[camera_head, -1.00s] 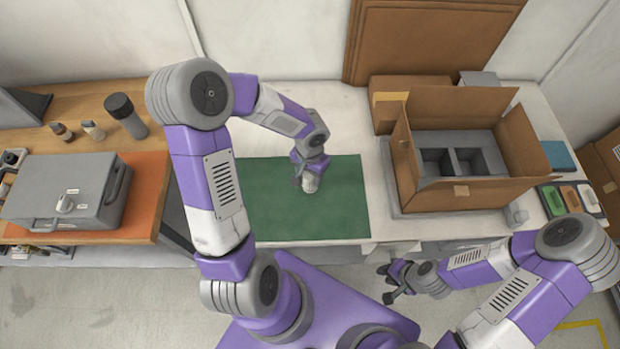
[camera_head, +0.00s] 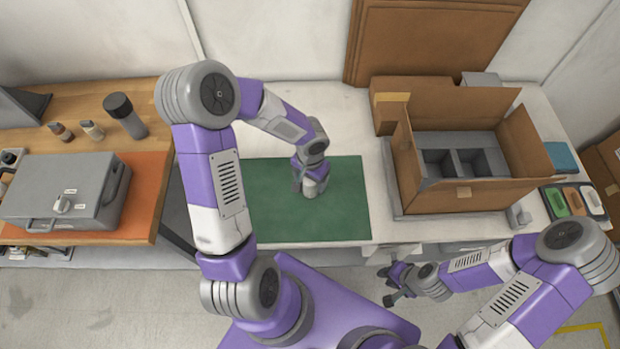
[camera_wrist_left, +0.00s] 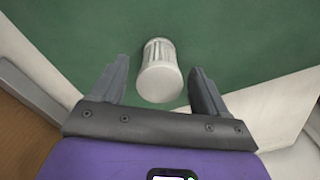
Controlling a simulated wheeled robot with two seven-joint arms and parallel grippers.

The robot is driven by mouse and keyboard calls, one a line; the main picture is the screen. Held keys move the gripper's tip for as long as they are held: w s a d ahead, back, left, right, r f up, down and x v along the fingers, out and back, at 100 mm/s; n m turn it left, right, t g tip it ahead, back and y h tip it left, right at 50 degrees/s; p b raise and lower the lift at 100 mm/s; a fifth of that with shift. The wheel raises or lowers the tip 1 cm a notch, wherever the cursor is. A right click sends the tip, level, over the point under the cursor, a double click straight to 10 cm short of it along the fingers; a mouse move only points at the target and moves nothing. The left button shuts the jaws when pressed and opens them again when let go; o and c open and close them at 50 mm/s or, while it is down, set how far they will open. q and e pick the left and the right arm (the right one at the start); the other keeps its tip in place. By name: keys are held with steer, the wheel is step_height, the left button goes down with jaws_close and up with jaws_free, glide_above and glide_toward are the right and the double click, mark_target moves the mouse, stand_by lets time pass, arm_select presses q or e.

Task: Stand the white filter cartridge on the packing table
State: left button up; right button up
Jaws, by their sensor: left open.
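The white filter cartridge (camera_head: 309,190) stands on the green mat (camera_head: 345,215) of the packing table. In the left wrist view it is a pale ribbed cylinder (camera_wrist_left: 159,75), apparently upright, with its smooth end toward the camera. My left gripper (camera_head: 309,188) is low over the mat at the cartridge. In the left wrist view its two fingers (camera_wrist_left: 160,88) are spread on either side of the cartridge, with visible gaps. My right gripper (camera_head: 386,286) hangs in front of the table, its fingers apart and empty.
An open cardboard box (camera_head: 462,192) with grey dividers stands right of the mat. A grey case (camera_head: 55,195) lies on the orange mat at the left, with small bottles and a dark cylinder (camera_head: 124,113) behind it. The green mat is otherwise clear.

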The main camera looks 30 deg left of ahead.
arm_select(q)
steer(key=shift+r+p, duration=0.25)
steer(key=shift+p, duration=0.05)
step_height(320, 180, up, 12)
steer(key=p, duration=0.2)
steer(key=shift+p, duration=0.35)
steer(key=shift+f, duration=0.15)
